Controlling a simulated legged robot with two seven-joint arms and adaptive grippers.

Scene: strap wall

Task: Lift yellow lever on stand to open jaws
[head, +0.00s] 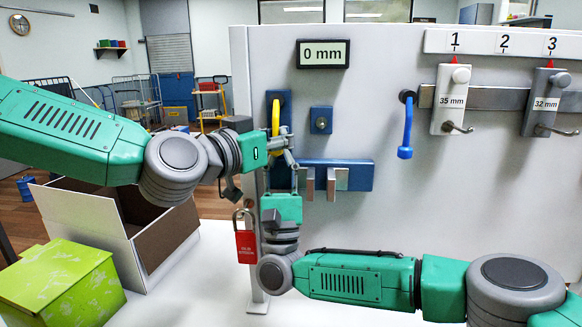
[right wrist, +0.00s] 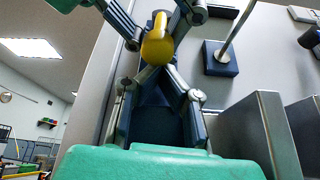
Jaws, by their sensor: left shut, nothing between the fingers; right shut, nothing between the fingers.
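My left gripper (head: 287,141) is shut and empty beside the lever's lower end. My right gripper (head: 292,163) points up from below, shut and empty. In the right wrist view the lever's rounded yellow end (right wrist: 157,47) shows just beyond my right fingertips (right wrist: 150,70). I cannot tell whether either gripper touches it.
A blue hook lever (head: 406,130) and numbered hangers (head: 450,98) are to the right. A red padlock (head: 245,240) hangs below the left gripper. An open white box (head: 90,222) and a green box (head: 60,283) stand at left. Both arms crowd the space around the lever.

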